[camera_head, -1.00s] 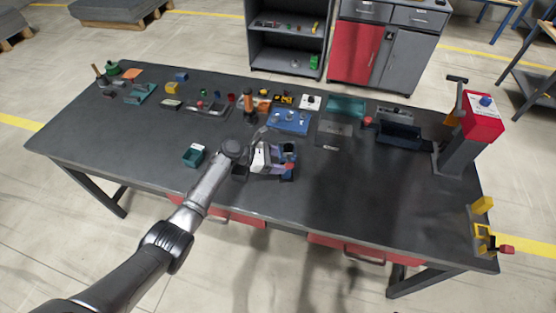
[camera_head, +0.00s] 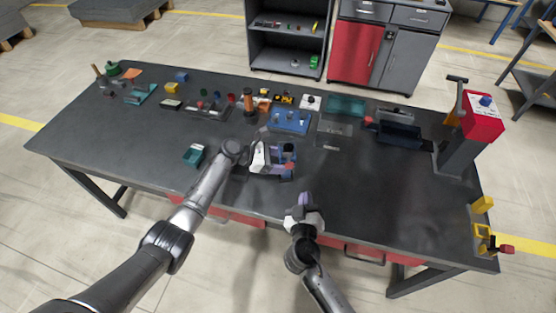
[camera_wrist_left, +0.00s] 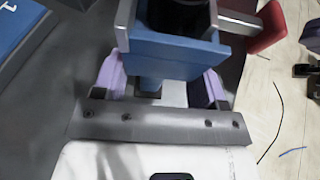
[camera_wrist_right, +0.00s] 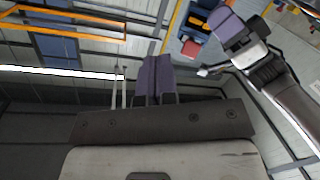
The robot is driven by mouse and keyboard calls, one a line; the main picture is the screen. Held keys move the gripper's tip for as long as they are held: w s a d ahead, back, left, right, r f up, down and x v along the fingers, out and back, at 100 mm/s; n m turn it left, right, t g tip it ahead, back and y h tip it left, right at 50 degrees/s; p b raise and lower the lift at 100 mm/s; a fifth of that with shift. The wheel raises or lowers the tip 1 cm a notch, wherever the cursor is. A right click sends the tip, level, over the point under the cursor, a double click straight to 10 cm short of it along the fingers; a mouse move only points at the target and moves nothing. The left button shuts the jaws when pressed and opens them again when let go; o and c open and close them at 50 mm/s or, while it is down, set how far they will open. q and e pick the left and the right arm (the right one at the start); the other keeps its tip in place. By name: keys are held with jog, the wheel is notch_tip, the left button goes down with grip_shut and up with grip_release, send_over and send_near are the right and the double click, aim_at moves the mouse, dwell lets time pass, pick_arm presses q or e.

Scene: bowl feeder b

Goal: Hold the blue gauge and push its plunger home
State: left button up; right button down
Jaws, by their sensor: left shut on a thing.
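The blue gauge (camera_head: 289,149) is in my left gripper (camera_head: 282,158), over the front middle of the dark workbench. In the left wrist view its blue body (camera_wrist_left: 170,57) sits between the two purple fingers, with a dark round part at its top. A red part (camera_wrist_left: 265,27) shows beside the body, and also on the near side of the gauge in the head view (camera_head: 289,166); I cannot tell whether it is the plunger. My right gripper (camera_head: 304,198) is apart from the gauge, nearer the bench's front edge. Its purple fingers (camera_wrist_right: 157,78) are together and empty.
A blue fixture (camera_head: 289,121) stands just behind the gauge. A teal box (camera_head: 194,155) is to the left. Trays and small parts line the back of the workbench (camera_head: 365,190). A red-topped press (camera_head: 482,118) stands at the right end.

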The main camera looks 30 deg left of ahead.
aim_at(290, 167)
jog(key=shift+w+a+r+m+g+y, duration=0.2)
jog(key=shift+w+a+m+y, duration=0.35)
jog(key=shift+a, duration=0.5)
jog(key=shift+w+a+r+m+g+y, duration=0.1)
jog(key=shift+w+a+r+m+y, duration=0.25)
jog(key=shift+w+a+y, duration=0.6)
jog(key=shift+w+a+r+m+g+y, duration=0.1)
jog(key=shift+w+a+m+y, duration=0.4)
jog(key=shift+a, duration=0.7)
jog(key=shift+x, duration=1.3)
jog(key=shift+s, duration=0.15)
dwell(0.4)
jog(key=shift+v, duration=2.95)
pick_arm(q)
jog(key=o, duration=1.3)
jog(key=shift+o, duration=0.2)
